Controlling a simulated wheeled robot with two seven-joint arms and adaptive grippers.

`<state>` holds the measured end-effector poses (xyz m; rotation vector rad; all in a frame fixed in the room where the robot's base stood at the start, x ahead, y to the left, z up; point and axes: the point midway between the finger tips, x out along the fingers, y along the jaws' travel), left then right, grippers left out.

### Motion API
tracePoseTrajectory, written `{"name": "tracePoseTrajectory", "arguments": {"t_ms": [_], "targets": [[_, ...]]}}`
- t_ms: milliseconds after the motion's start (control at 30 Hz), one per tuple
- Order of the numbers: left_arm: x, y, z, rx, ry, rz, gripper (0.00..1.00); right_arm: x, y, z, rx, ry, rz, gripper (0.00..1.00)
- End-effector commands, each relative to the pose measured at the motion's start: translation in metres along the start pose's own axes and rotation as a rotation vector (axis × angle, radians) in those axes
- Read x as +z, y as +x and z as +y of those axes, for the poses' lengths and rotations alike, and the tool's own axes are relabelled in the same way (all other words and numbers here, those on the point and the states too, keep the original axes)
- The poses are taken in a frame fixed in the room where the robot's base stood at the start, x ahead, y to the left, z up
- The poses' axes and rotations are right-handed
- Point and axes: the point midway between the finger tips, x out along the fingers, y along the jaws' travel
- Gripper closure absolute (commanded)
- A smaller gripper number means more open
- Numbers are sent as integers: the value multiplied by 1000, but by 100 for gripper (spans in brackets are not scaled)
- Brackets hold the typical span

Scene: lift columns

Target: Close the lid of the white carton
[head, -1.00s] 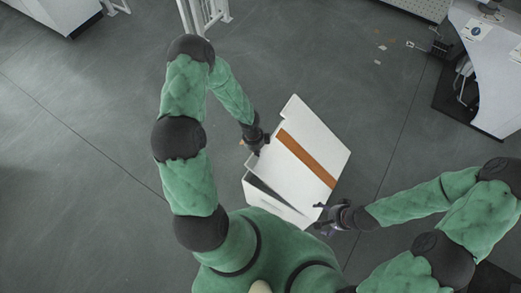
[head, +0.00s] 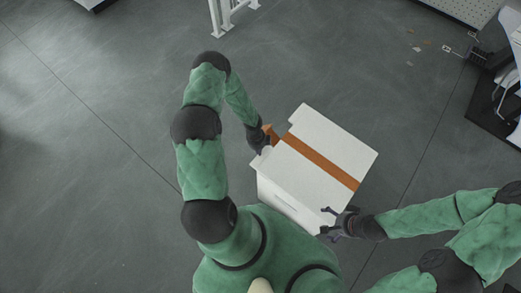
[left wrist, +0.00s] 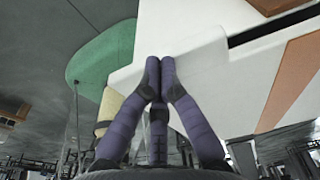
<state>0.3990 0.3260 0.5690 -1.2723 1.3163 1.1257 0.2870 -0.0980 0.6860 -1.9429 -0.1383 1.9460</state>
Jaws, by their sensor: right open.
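The white carton (head: 280,196) stands in front of me in the head view, its front wall toward my body. Its white lid (head: 330,125) with a brown stripe lies over the top and looks nearly flat. In the left wrist view a dark slit shows between white carton panels (left wrist: 210,75). My left gripper (head: 264,145) is at the carton's left edge; its fingertips (left wrist: 160,62) meet with nothing visible between them, close to a white panel. My right gripper (head: 328,219) is open and empty at the carton's near right corner. Contact there is unclear.
A small brown piece (head: 269,131) shows beside my left gripper at the carton's left edge. A white railing (head: 228,15) stands at the top. A bench (head: 455,18) is at the upper right. The grey floor around the carton is clear.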

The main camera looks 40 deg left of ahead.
Motion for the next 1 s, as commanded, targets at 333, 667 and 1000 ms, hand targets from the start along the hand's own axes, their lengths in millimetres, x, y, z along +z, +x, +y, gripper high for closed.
{"name": "tracePoseTrajectory", "arguments": {"t_ms": [333, 667, 1000], "targets": [[6, 28, 0, 0, 0, 0, 100, -1, 17, 6, 0, 0, 0, 0], [6, 32, 1, 2, 1, 2, 100, -1, 18, 6, 0, 0, 0, 0], [0, 22, -1, 3, 1, 2, 100, -1, 12, 4, 0, 0, 0, 0]]}}
